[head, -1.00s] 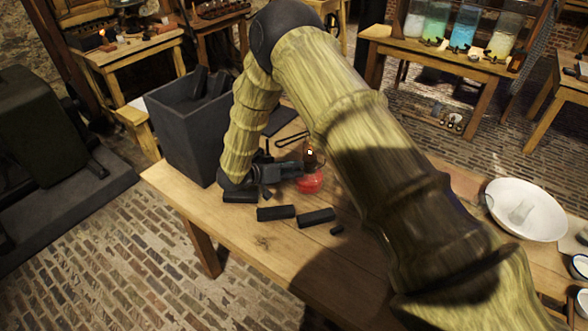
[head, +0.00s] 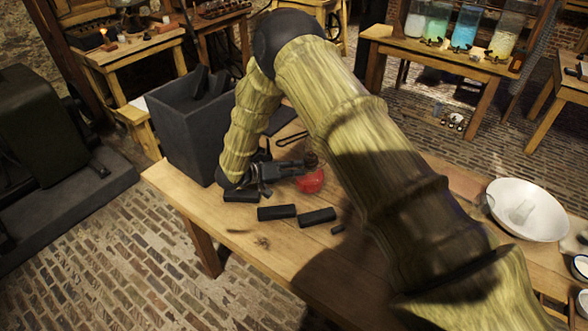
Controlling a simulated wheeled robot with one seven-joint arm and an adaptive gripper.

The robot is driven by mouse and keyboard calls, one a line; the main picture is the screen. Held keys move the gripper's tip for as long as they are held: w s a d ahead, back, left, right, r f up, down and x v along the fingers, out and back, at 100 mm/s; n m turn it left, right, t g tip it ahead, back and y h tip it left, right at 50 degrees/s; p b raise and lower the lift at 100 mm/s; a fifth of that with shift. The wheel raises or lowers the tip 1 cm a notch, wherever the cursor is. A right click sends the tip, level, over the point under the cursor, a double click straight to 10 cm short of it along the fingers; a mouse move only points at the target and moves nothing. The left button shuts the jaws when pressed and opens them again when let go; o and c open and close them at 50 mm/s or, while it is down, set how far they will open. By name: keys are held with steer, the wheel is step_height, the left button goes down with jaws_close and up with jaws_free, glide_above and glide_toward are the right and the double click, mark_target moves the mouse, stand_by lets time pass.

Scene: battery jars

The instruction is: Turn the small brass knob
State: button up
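A small red lamp (head: 309,182) with a dark upper part stands on the wooden table in the head view, partly behind my arm. No bright glow shows in its upper part. My gripper (head: 297,167) reaches in from the left, with its fingertips at the lamp just above the red body. The small brass knob cannot be made out; it is too small or hidden by the fingers. Whether the fingers are open, or shut on the knob, cannot be told at this size.
Several black blocks (head: 277,212) lie on the table (head: 225,225) in front of my gripper. A dark grey bin (head: 185,135) stands at the left. A white bowl (head: 527,210) is at the right. My arm covers much of the table's middle. Coloured jars (head: 464,29) stand on a back table.

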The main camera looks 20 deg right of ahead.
steer(key=shift+o, duration=1.3)
steer(key=v, duration=1.2)
